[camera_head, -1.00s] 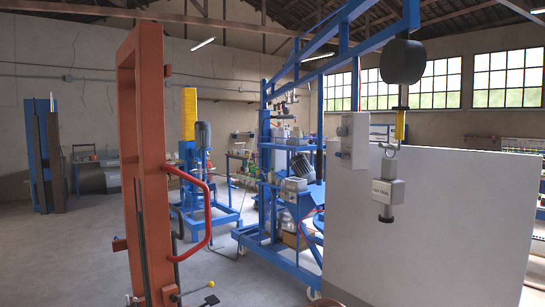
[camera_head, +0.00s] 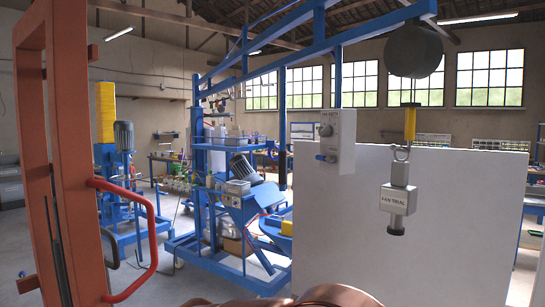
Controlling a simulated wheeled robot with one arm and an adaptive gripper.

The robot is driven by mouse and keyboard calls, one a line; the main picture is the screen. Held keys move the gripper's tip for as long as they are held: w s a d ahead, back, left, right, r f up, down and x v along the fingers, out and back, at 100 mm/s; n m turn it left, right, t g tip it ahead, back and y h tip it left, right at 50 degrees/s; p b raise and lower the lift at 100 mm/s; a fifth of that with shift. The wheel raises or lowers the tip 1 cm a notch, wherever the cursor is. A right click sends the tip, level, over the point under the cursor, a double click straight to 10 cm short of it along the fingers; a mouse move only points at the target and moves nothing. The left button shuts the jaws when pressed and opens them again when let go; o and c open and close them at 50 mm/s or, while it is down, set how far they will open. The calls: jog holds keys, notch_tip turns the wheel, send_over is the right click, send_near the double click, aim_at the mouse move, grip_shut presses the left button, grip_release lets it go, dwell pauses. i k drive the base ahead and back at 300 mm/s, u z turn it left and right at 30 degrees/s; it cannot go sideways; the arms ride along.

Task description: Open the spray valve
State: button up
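No part in the head view can be surely told as the spray valve. A grey box (camera_head: 337,139) with a dark round knob hangs on a blue post in front of a large pale panel. A small blue fitting (camera_head: 326,158) sticks out to the left at its lower side; I cannot tell what it is. My gripper is not in view.
An orange upright frame (camera_head: 68,150) with a red curved handle (camera_head: 150,250) stands close at left. The pale panel (camera_head: 460,230) blocks the right. A blue wheeled frame (camera_head: 205,245) stands at centre. Floor shows at left.

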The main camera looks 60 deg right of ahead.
aim_at(329, 159)
jog(key=i, duration=1.6)
jog(key=z, duration=2.95)
